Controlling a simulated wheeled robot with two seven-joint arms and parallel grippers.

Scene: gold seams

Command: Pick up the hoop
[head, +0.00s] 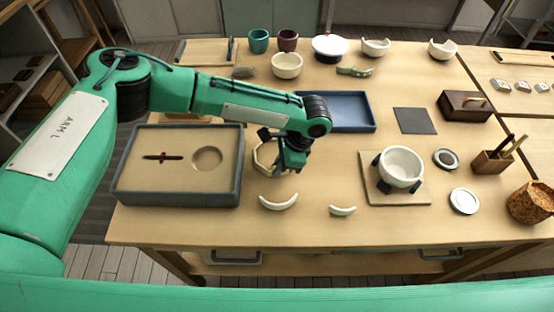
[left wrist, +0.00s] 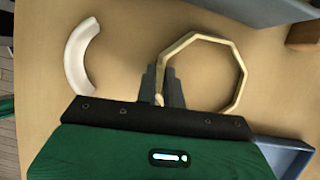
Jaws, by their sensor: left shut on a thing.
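The hoop is a pale wooden, many-sided ring (left wrist: 207,38). In the head view it shows (head: 262,166) just left of my left gripper (head: 284,170), which partly hides it. In the left wrist view the fingers of my left gripper (left wrist: 165,86) are shut on the near left side of the hoop's rim. The rest of the ring reaches out to the right of the fingers. It is at or close above the table; I cannot tell whether it touches. My right gripper is not in view.
A grey-rimmed tray of sand (head: 138,192) stands left of the hoop, and a blue tray (head: 374,112) behind it. Two white curved shards (head: 279,203) (head: 343,211) lie in front. A white bowl (head: 402,163) sits in a holder on the right.

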